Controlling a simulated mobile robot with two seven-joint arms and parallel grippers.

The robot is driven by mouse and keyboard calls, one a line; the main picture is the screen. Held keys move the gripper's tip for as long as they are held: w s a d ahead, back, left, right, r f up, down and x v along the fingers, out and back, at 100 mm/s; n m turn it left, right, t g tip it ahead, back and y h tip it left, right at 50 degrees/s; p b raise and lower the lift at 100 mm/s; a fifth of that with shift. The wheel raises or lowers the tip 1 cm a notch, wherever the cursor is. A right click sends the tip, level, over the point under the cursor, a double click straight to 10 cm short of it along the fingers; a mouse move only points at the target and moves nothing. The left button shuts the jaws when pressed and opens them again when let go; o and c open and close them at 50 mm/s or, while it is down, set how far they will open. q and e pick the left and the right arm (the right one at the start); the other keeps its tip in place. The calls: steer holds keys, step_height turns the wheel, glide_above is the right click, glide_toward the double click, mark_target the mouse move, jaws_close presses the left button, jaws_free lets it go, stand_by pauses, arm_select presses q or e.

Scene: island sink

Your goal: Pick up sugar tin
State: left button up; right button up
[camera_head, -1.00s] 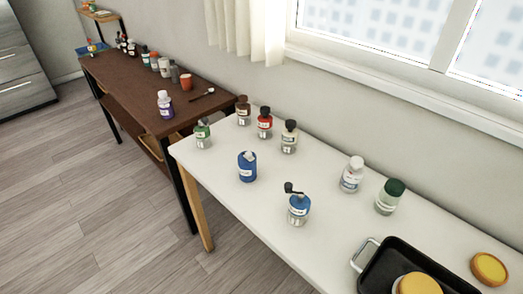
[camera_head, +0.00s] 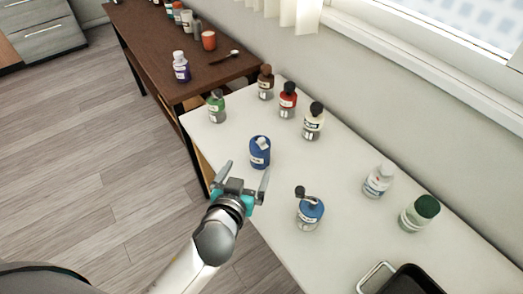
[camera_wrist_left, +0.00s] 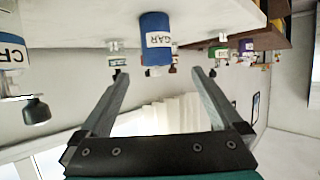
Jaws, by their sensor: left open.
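The sugar tin (camera_head: 260,152) is a blue container with a white label. It stands upright near the left front edge of the white table. In the left wrist view, which looks upside down, the sugar tin (camera_wrist_left: 157,38) shows label letters "GAR" and lies ahead of the fingertips, roughly centred between them. My left gripper (camera_head: 246,174) is open and empty. It is at the table's front edge, just short of the tin and apart from it. The open fingers also show in the left wrist view (camera_wrist_left: 160,74). My right gripper is not in view.
A blue jar with a dark handle (camera_head: 310,214) stands to the right of the gripper. Green (camera_head: 216,107), brown (camera_head: 265,84), red (camera_head: 287,100) and cream (camera_head: 313,122) bottles stand behind the tin. A black tray (camera_head: 412,281) is at the lower right. A brown table adjoins at the back left.

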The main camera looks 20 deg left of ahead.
mark_target(260, 148)
arm_select(q)
steer(key=x, duration=0.6)
steer(key=shift+w+f+b, duration=0.1)
steer(key=shift+f+b, duration=0.05)
steer(key=shift+b, duration=0.25)
steer(key=shift+w+f, duration=0.2)
steer(key=shift+w, duration=0.35)
steer(key=shift+d+b+x, duration=0.15)
steer(key=shift+b+x, duration=0.15)
steer(key=shift+x, duration=0.9)
steer(key=shift+d+b+x, duration=0.15)
steer(key=shift+b+x, duration=0.1)
steer(key=shift+x, duration=0.95)
steer(key=shift+c, duration=0.2)
steer(key=c, duration=1.4)
